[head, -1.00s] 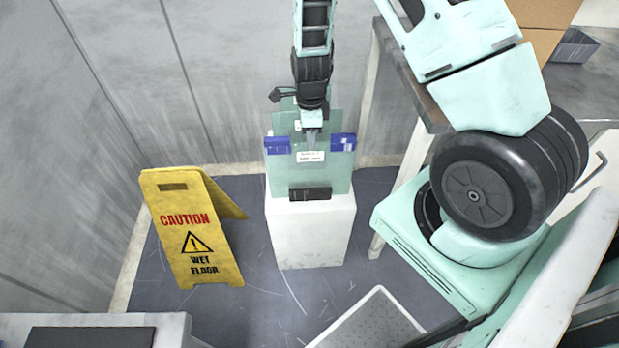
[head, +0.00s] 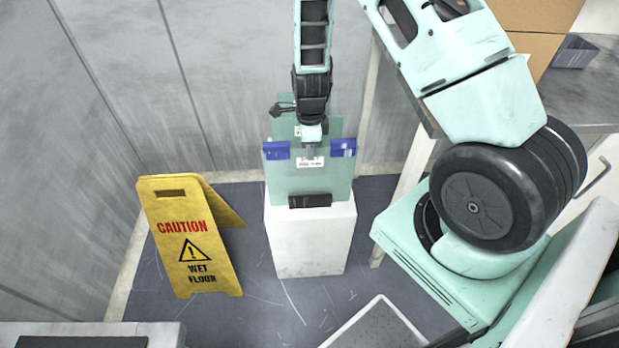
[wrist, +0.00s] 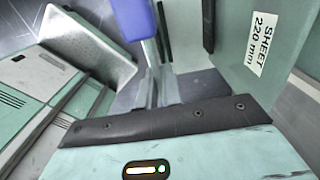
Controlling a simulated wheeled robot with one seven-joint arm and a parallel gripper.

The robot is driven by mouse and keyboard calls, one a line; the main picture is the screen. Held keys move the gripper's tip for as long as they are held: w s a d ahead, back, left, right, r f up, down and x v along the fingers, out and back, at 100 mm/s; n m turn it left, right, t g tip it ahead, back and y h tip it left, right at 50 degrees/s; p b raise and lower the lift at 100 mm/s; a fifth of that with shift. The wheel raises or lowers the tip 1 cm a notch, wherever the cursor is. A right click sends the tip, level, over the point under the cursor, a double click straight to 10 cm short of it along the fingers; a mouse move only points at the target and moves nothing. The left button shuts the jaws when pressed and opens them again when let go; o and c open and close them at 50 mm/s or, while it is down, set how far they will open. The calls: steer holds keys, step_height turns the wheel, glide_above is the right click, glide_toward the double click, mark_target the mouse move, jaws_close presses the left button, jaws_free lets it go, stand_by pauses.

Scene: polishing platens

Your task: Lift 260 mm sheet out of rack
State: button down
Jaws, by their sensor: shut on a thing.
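Several translucent green sheets stand upright in a rack on a white pedestal (head: 310,245). The front sheet (head: 322,180) carries a white label, unreadable in the head view, and has blue blocks (head: 276,150) (head: 343,147) at its two sides. My gripper (head: 311,152) is over its top middle, pointing down and shut on it. In the wrist view the gripper fingers (wrist: 160,90) show beside a blue block (wrist: 132,18). A sheet marked "SHEET 220 mm" (wrist: 284,85) stands apart from the fingers, to the right. The fingertips' contact is partly hidden.
A yellow wet-floor sign (head: 190,235) stands left of the pedestal. Grey walls close off the back and left. A bench with a cardboard box (head: 540,35) and a grey bin (head: 575,52) is at the right. A white-rimmed tray (head: 380,322) lies in front.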

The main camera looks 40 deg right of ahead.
steer(key=shift+r+p, duration=3.7)
steer(key=shift+r, duration=0.65)
